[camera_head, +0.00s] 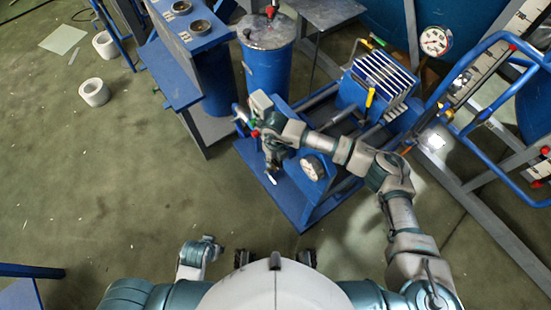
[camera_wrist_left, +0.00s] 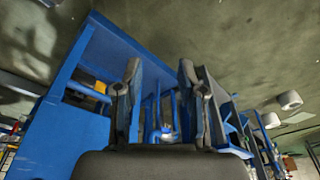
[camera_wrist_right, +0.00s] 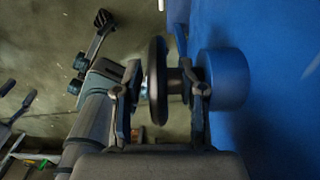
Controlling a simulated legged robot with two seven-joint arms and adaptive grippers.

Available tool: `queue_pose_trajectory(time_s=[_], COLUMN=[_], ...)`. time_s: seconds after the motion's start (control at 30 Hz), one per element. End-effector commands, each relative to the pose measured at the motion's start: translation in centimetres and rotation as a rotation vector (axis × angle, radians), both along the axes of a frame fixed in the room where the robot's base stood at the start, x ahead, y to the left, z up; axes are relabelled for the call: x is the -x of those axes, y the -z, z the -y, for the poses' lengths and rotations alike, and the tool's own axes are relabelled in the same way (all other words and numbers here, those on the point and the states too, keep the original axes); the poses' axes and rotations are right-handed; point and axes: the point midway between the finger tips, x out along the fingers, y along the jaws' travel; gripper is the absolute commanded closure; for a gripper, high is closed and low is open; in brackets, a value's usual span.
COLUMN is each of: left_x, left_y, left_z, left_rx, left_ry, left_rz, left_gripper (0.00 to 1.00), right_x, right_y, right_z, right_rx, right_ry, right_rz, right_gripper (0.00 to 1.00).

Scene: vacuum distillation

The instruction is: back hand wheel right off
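A black hand wheel (camera_wrist_right: 157,82) shows edge-on in the right wrist view, on a short shaft from a blue round housing (camera_wrist_right: 224,78). My right gripper (camera_wrist_right: 162,98) has its fingers apart, one on each side of the wheel rim. A gap shows between the left finger and the rim; whether the other finger touches the shaft is unclear. In the head view my right gripper (camera_head: 273,163) reaches down at the blue pump stand (camera_head: 300,215), and the wheel cannot be made out there. My left gripper (camera_wrist_left: 160,85) has its fingers apart with nothing between them.
A blue drum (camera_head: 266,65) stands behind, and blue tube railings (camera_head: 470,85) are at the right. White rolls (camera_head: 94,92) lie on the floor at the left, where the floor is mostly clear.

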Motion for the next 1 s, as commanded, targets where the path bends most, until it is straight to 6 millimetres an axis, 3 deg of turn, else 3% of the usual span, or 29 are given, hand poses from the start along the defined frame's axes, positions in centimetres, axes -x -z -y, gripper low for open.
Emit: queue_pose_trajectory(time_s=[0.37,0.4,0.57,0.87,1.0], left_x=[0.0,0.0,0.0,0.2,0.2], left_y=[-0.4,-0.4,-0.4,-0.2,-1.5], left_z=[0.0,-0.1,-0.1,-0.1,0.0], left_rx=[-0.001,-0.001,-0.001,-0.001,0.001], left_ry=[0.000,0.000,0.000,-0.001,-0.001], left_rz=[-0.001,-0.001,-0.001,-0.009,0.003], left_gripper=[0.60,0.60,0.60,0.60,0.60], right_x=[0.0,0.0,0.0,0.0,0.0], right_y=[0.8,0.9,0.8,1.0,0.9], right_z=[0.0,0.0,0.0,-0.1,0.0], right_rx=[-0.001,-0.001,-0.001,0.037,0.071], right_ry=[0.000,-0.001,-0.001,-0.001,-0.001], right_rz=[0.001,0.001,0.001,-0.048,-0.097], right_gripper=[0.60,0.63,1.00,1.00,1.00])
